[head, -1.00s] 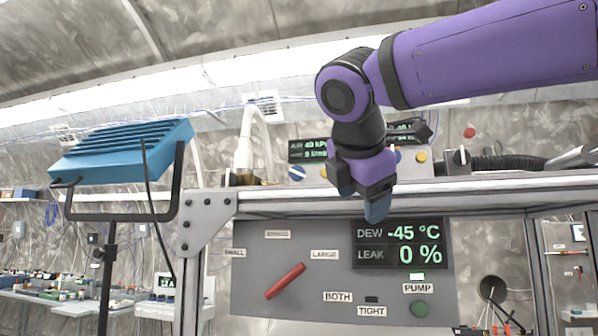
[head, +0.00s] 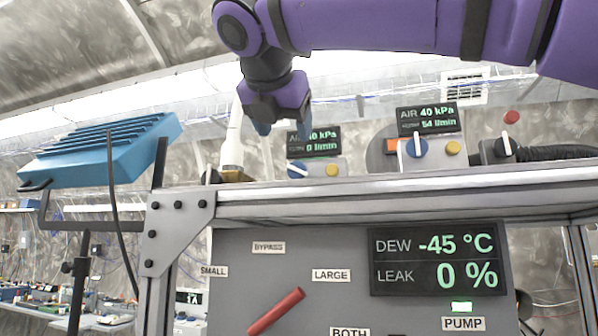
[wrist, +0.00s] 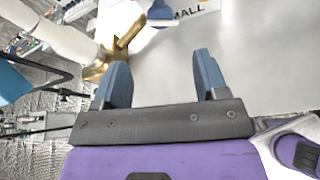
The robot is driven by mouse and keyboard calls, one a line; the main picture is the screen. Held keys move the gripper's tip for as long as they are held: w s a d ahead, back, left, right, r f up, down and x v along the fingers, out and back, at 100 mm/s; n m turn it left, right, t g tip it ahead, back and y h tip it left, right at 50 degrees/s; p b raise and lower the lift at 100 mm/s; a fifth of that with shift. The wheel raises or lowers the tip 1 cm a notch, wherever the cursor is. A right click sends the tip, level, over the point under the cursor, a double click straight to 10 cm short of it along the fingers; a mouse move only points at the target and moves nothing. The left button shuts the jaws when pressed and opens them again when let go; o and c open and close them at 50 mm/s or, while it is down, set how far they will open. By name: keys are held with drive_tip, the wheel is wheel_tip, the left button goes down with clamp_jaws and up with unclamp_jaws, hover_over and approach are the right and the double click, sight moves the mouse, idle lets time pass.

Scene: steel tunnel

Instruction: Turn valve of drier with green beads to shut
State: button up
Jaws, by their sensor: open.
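My gripper (head: 284,129) is open and empty, pointing down above the bench shelf. In the wrist view its two blue fingers are spread apart (wrist: 163,76). On the shelf, a blue knob with a white pointer (head: 298,170) sits below and slightly right of my gripper, in front of a small display. In the wrist view a blue knob (wrist: 160,14) shows beyond the fingers, not touched. I see no green beads, so I cannot tell which drier holds them.
A white hose on a brass fitting (head: 235,174) stands left of my gripper. Yellow buttons (head: 335,170) sit beside the knobs. A black knob (head: 504,147) is at the right. Below are a grey panel with a red lever (head: 276,311) and a dew display (head: 437,260). A blue lamp (head: 101,150) stands left.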

sight(296, 168)
drive_tip(key=x, duration=1)
drive_tip(key=shift+w+d+f, duration=0.1)
drive_tip(key=shift+w+f, duration=0.05)
drive_tip(key=shift+w, duration=0.2)
drive_tip(key=shift+c, duration=0.3)
